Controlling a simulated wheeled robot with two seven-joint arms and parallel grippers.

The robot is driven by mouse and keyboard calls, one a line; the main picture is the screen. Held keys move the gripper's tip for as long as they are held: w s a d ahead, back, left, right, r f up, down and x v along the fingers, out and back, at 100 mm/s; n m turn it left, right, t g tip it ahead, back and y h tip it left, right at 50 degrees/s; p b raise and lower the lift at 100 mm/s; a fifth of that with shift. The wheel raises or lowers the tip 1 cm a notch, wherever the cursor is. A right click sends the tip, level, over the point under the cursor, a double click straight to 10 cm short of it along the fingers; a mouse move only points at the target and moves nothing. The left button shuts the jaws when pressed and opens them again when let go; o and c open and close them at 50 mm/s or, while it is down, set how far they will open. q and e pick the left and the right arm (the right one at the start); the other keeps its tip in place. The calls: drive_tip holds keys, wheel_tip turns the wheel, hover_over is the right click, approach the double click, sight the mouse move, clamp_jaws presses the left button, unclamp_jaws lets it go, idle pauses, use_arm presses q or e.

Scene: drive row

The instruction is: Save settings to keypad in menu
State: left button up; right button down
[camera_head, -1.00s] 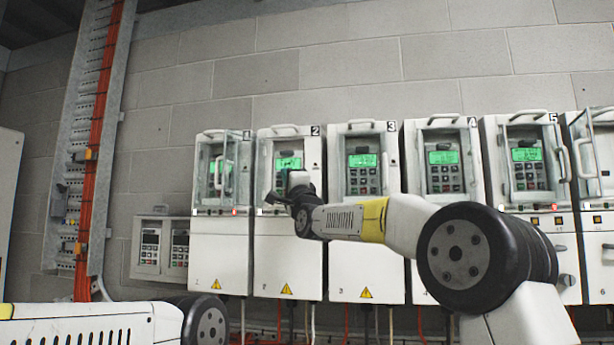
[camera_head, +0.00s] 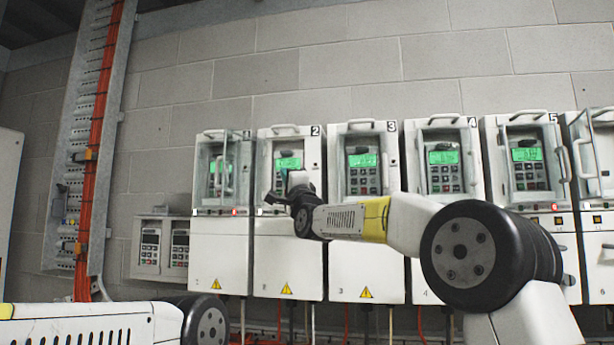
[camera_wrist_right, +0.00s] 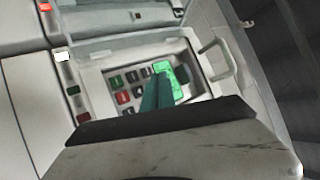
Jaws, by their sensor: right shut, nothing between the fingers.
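Drive 2 (camera_head: 286,245) is a tall white cabinet, its keypad lit by a green screen (camera_head: 288,163). My right gripper (camera_head: 272,198) is in front of this keypad, partly covering its keys in the head view. In the right wrist view the teal fingers of my right gripper (camera_wrist_right: 158,92) are shut and empty. They lie over the keypad's keys and part of the green screen (camera_wrist_right: 181,74). Red, green and grey keys (camera_wrist_right: 123,97) show beside them. I cannot tell whether the fingertips touch a key. The screen text is too small to read. My left gripper is out of view.
Drives 1 (camera_head: 222,245), 3 (camera_head: 366,255), 4 (camera_head: 443,165) and 5 (camera_head: 530,165) stand in the same row, with green screens and handles above. A small box with two keypads (camera_head: 162,248) hangs at left. An orange cable run (camera_head: 95,150) climbs the wall.

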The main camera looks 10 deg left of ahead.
drive_tip(key=shift+s, duration=0.3)
drive_tip(key=shift+w, duration=0.1)
idle(0.3)
drive_tip(key=shift+w, duration=0.35)
drive_tip(key=shift+w, duration=0.35)
idle(0.5)
drive_tip(key=shift+s, duration=0.8)
drive_tip(key=shift+s+a, duration=0.1)
drive_tip(key=shift+s, duration=2.4)
